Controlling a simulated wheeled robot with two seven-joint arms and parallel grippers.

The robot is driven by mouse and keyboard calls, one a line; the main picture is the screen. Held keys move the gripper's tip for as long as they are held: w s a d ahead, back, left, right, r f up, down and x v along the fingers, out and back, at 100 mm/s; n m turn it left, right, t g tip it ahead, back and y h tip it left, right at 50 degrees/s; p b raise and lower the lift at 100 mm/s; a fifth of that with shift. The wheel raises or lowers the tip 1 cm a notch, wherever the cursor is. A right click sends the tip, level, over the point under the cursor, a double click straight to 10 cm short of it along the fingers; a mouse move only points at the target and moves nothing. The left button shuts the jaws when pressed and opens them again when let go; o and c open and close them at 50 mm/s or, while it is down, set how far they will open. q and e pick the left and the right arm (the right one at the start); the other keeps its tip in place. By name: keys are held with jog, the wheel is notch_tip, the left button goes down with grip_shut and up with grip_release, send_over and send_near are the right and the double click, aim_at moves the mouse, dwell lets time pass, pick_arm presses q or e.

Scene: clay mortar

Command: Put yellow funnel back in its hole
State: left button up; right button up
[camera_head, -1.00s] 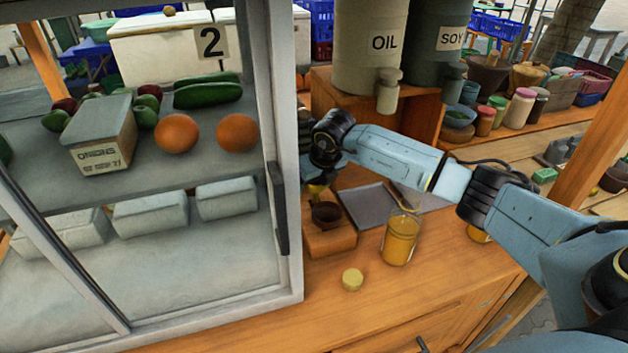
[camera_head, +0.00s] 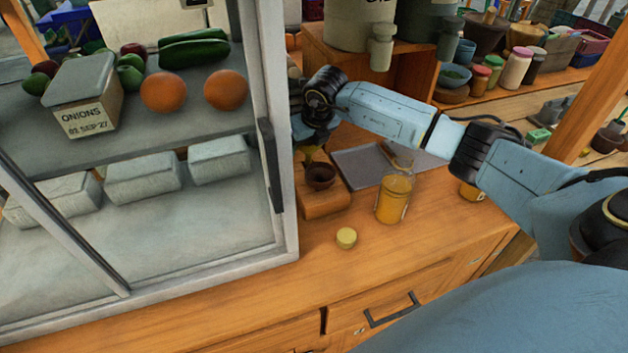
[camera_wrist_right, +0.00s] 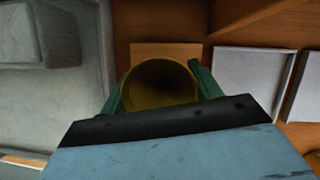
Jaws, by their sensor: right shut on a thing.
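The yellow funnel (camera_wrist_right: 160,84) is held between the green fingers of my right gripper (camera_head: 312,147), its wide mouth facing the wrist camera. In the head view only a small yellow-green bit of the funnel (camera_head: 309,156) shows below the dark gripper. Just under and beside it stands a wooden block (camera_head: 325,205) with a dark brown bowl-like piece (camera_head: 320,176) on it. The block's edge also shows behind the funnel in the wrist view (camera_wrist_right: 165,50). The funnel's narrow end and any hole are hidden. My left gripper is out of view.
The glass cabinet's frame (camera_head: 272,165) stands close left of my right gripper. A grey tray (camera_head: 360,168), a jar of orange liquid (camera_head: 394,198) and a small yellow lid (camera_head: 346,238) are to the right. Oil and soy containers stand on a wooden shelf (camera_head: 400,75) behind.

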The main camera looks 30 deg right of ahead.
aim_at(307, 155)
jog(key=shift+f, duration=0.3)
dwell(0.4)
jog(key=shift+f+b, duration=0.75)
jog(key=shift+f, duration=0.2)
jog(key=shift+f+b, duration=0.45)
jog(key=shift+b, duration=0.05)
jog(key=o, duration=1.1)
jog(key=shift+c, duration=0.2)
